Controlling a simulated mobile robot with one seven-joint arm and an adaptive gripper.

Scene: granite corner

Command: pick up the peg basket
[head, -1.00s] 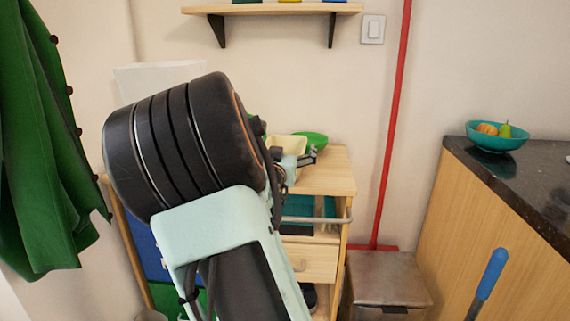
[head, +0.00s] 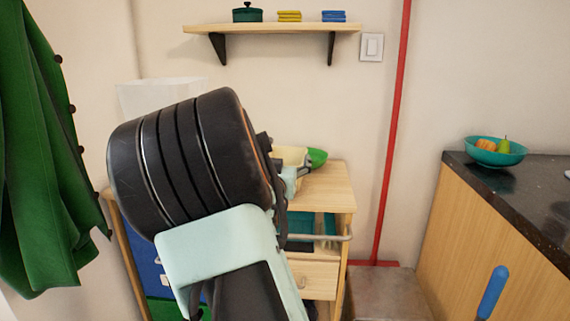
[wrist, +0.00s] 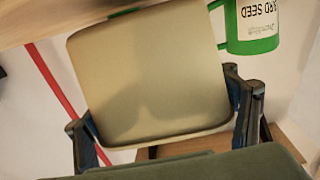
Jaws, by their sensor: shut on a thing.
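The peg basket looks like a cream, rounded box (head: 291,153). In the head view it shows partly behind my wrist, above the top of a wooden cart. In the wrist view the basket (wrist: 150,75) fills the middle, its broad cream face toward the camera. My gripper (wrist: 165,122) has one dark finger at each side of the basket and is shut on it. In the head view my arm hides most of the gripper. I cannot tell whether the basket's underside touches the cart, and its contents are hidden.
A green container (head: 317,158) stands close by the basket; the wrist view shows it as a labelled seed jug (wrist: 258,25). The wooden cart (head: 330,192) has bare top to the right. A wall shelf (head: 275,28) hangs above. A counter with a teal fruit bowl (head: 495,155) is at right.

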